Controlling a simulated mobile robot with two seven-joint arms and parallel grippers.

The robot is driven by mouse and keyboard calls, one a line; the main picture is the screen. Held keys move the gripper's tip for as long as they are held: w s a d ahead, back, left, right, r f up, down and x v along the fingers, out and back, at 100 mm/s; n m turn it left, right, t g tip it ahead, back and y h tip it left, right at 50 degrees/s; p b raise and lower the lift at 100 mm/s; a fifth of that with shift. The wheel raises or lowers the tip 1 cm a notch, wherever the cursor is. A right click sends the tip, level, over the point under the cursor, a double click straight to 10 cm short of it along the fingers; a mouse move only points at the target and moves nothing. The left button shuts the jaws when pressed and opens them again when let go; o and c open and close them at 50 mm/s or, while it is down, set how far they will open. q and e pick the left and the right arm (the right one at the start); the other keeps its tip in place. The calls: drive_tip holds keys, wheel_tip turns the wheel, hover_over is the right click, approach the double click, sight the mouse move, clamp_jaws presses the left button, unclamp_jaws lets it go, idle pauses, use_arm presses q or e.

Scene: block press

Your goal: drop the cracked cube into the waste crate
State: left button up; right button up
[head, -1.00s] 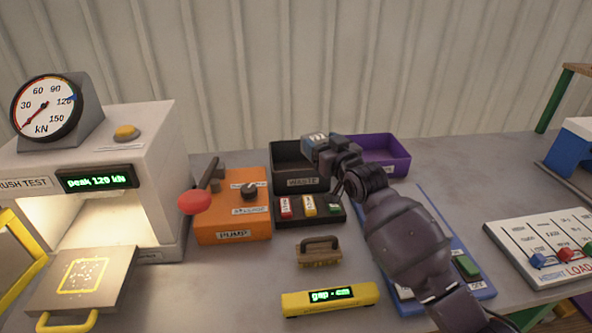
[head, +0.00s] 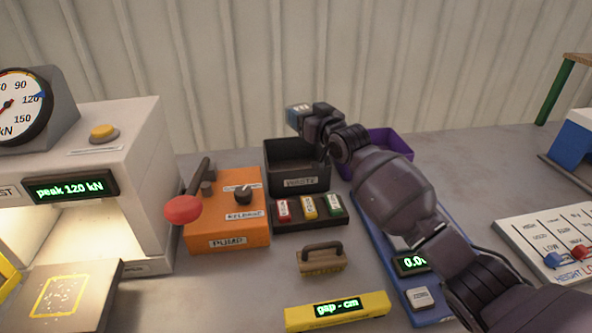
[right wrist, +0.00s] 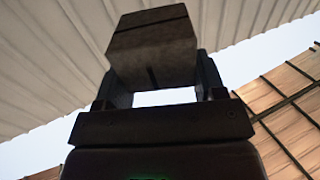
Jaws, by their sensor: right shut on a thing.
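My right gripper (head: 308,118) is shut on a grey cube (head: 296,116), held in the air above the back part of the black waste crate (head: 297,183). In the right wrist view the cube (right wrist: 152,45) sits between the two fingers and has a dark line on its near face. The crate's label reads WASTE, and its visible inside looks dark and empty. My arm hides part of the crate's right side. My left gripper is out of view.
A purple crate (head: 401,145) stands right of the waste crate, partly behind my arm. The press (head: 130,130) stands left.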

wheel_tip(320, 180, down, 3)
drive_tip(key=shift+f+b, duration=0.15)
drive_tip(key=shift+b, duration=0.5)
drive_tip(key=shift+f, duration=0.4)
drive_tip(key=shift+f+b, duration=0.4)
drive_tip(key=shift+f, duration=0.05)
drive_tip(key=shift+r, duration=0.1)
drive_tip(key=o, duration=0.8)
drive_tip(key=shift+c, duration=0.2)
drive_tip(key=o, duration=0.5)
drive_tip(key=shift+f, duration=0.2)
